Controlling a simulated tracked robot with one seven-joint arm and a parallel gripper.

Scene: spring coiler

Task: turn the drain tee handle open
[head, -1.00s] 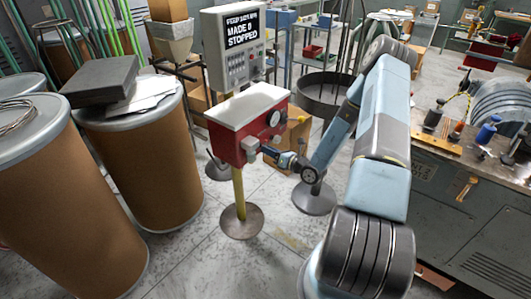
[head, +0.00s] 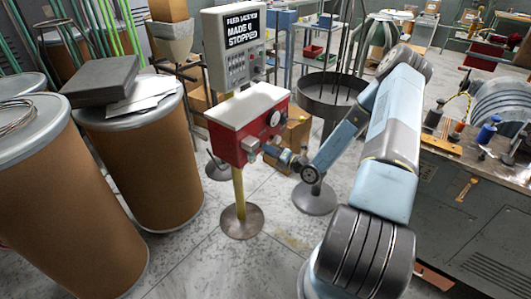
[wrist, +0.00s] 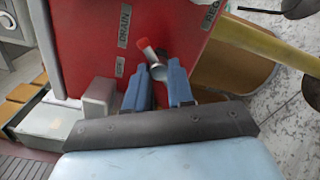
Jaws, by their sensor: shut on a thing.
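The red box (head: 232,146) with a white top stands on a yellow post in the head view. In the wrist view its red face (wrist: 95,35) carries a "DRAIN" label (wrist: 124,28). The drain tee handle (wrist: 157,69), a grey metal piece with a red tip, sticks out from this face. It lies tilted, its red tip toward the upper left. My gripper (wrist: 160,75) is shut on the handle, with one blue finger on each side. In the head view my gripper (head: 268,150) is at the front of the box, small and partly unclear.
A control panel (head: 233,50) behind the box reads "MADE 0 STOPPED". Brown drums (head: 140,155) stand to the left. A grey block (wrist: 99,98) is close beside my gripper in the wrist view. A grey workbench (head: 455,200) is at the right. The floor in front is open.

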